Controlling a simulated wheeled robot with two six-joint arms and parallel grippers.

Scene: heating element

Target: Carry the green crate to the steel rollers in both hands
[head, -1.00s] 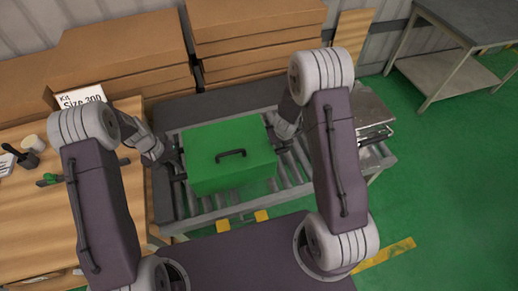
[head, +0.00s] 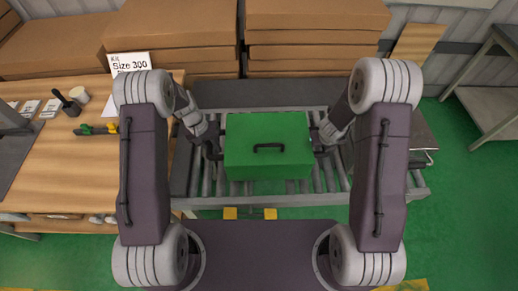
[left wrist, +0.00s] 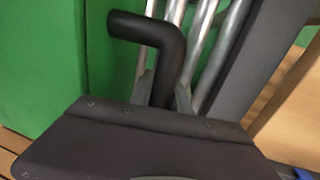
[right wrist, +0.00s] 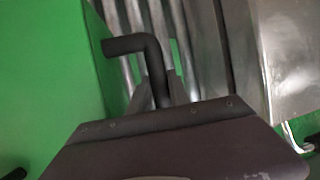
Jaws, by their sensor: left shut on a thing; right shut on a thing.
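The crate looks level. Fingertips are mostly hidden.
Stacked cardboard boxes (head: 170,30) stand behind the rollers. A metal case (head: 424,140) lies at the right end. A grey table (head: 490,95) stands far right, with green floor between.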

